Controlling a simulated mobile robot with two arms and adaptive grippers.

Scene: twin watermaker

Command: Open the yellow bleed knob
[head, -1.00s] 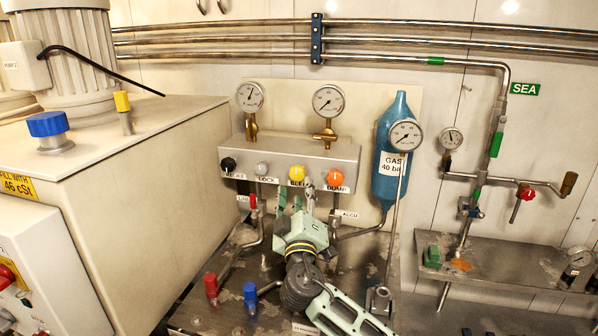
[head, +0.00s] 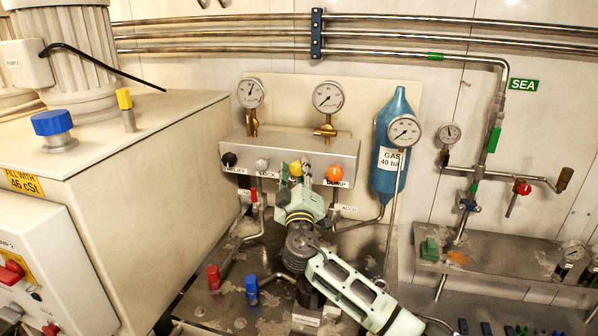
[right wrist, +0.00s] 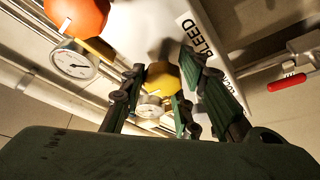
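The yellow bleed knob (head: 296,168) is on the front of the grey valve block, between the grey and orange knobs. My right gripper (head: 295,178) is directly in front of it, fingers pointing at the block and partly covering the knob and its label. In the right wrist view the yellow knob (right wrist: 163,76) shows between the spread green fingers (right wrist: 163,85), with the BLEED label (right wrist: 199,36) beside it. The fingers look open, with gaps beside the knob; whether any finger touches it I cannot tell. My left gripper is not in view.
The orange dump knob (head: 334,174) is close on the right, the grey lock knob (head: 262,164) close on the left, and a black knob (head: 229,159) farther left. Two gauges stand above the block (head: 290,146). A blue gas bottle (head: 388,150) is to the right. Pipes run below.

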